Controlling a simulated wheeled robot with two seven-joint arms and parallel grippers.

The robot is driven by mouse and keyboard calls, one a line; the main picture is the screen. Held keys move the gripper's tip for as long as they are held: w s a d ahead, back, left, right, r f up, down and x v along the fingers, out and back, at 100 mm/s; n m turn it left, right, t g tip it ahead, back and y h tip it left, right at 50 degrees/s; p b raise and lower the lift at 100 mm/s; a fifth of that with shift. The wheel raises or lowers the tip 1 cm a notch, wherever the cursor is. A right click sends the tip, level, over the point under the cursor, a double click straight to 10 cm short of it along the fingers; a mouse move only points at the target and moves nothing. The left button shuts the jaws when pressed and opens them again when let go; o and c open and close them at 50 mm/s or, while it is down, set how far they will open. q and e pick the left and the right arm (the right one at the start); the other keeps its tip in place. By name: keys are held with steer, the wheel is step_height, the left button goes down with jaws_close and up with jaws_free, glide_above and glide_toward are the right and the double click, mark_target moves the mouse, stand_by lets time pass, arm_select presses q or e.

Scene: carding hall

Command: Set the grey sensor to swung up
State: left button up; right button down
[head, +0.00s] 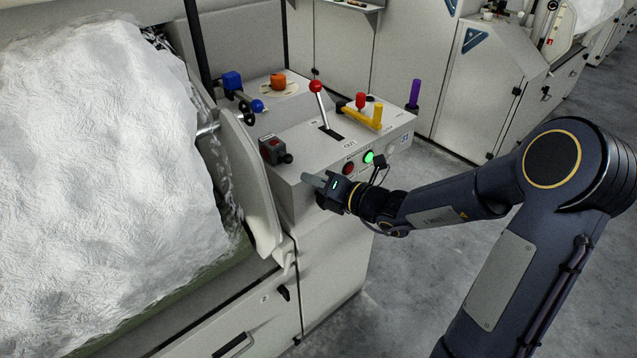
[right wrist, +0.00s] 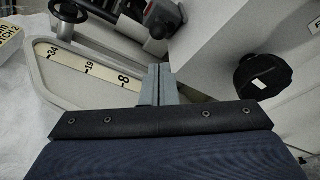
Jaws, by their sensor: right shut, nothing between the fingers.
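A dark grey block (head: 273,150) with a red spot on top and a short black knob sits on the near left edge of the machine's control top. It may be the grey sensor, but I cannot tell for sure, nor how it is swung. My right gripper (head: 313,181) is shut and empty, at the near edge of the control top, to the right of and below the block, apart from it. In the right wrist view its grey fingers (right wrist: 159,80) are together. A black knob (right wrist: 262,76) shows to their right there. My left gripper is out of view.
The control top (head: 318,148) carries a red-knobbed lever (head: 318,102), a yellow handle (head: 365,113), a lit green button (head: 369,157) and a red button (head: 348,168). White fibre (head: 95,150) fills the left. A numbered scale (right wrist: 90,66) shows in the wrist view. Floor at right is open.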

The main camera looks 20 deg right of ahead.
mark_target(294, 182)
steer(key=x, duration=0.6)
stand_by(0.3)
steer(key=shift+d+r+m+p, duration=0.1)
steer(key=shift+r+m+p, duration=0.1)
steer(key=shift+m+p, duration=0.15)
